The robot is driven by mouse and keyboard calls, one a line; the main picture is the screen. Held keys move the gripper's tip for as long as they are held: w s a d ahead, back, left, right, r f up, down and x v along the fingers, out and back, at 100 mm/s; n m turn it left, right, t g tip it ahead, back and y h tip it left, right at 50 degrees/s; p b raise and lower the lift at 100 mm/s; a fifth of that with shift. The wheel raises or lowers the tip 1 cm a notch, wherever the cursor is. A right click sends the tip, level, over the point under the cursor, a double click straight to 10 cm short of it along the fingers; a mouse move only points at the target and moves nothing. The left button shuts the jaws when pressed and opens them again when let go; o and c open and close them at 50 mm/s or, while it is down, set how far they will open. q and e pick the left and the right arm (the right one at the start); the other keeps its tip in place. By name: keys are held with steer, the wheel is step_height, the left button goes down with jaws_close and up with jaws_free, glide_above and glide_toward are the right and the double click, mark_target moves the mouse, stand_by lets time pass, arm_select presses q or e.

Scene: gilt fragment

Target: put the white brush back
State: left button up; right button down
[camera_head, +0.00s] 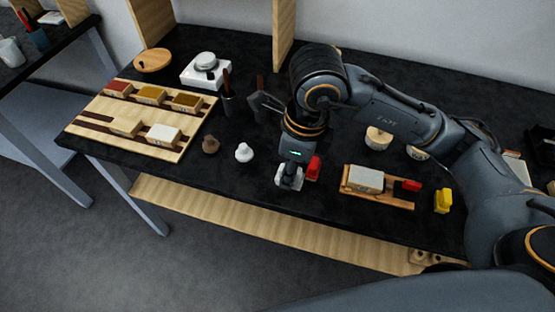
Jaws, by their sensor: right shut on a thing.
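My right gripper (289,182) points down low over the black table, left of the wooden stand. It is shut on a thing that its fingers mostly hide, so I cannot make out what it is. A small white knob-shaped piece (243,153) stands on the table left of the gripper, with a brown one (210,145) beside it. I cannot tell whether either is a brush. A red piece (313,168) is close to the gripper's right side. My left gripper is not in view.
A striped board (90,137) with several coloured blocks lies at left. A white device (205,72) and a round wooden lid (153,61) sit behind. A dark tool holder (229,103) stands behind the knobs. A wooden stand (385,201) with a pale block and a yellow piece (443,201) are at right.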

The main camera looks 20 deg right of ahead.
steer(key=w+f+p, duration=0.1)
steer(key=w+f, duration=0.2)
steer(key=w, duration=0.1)
steer(key=w+d+f+p, duration=0.1)
steer(key=w+f, duration=0.2)
steer(key=w, duration=0.1)
steer(key=w+d+f+p, duration=0.1)
steer(key=w+f+p, duration=0.1)
steer(key=w+f, duration=0.1)
steer(key=shift+w, duration=0.8)
steer(key=shift+w+f, duration=0.2)
steer(key=shift+f, duration=0.1)
step_height(320, 180, down, 2)
steer(key=shift+f+p, duration=0.1)
steer(key=shift+p, duration=0.95)
steer(key=shift+w+f, duration=0.1)
steer(key=shift+f, duration=0.55)
steer(key=c, duration=1)
jaws_free()
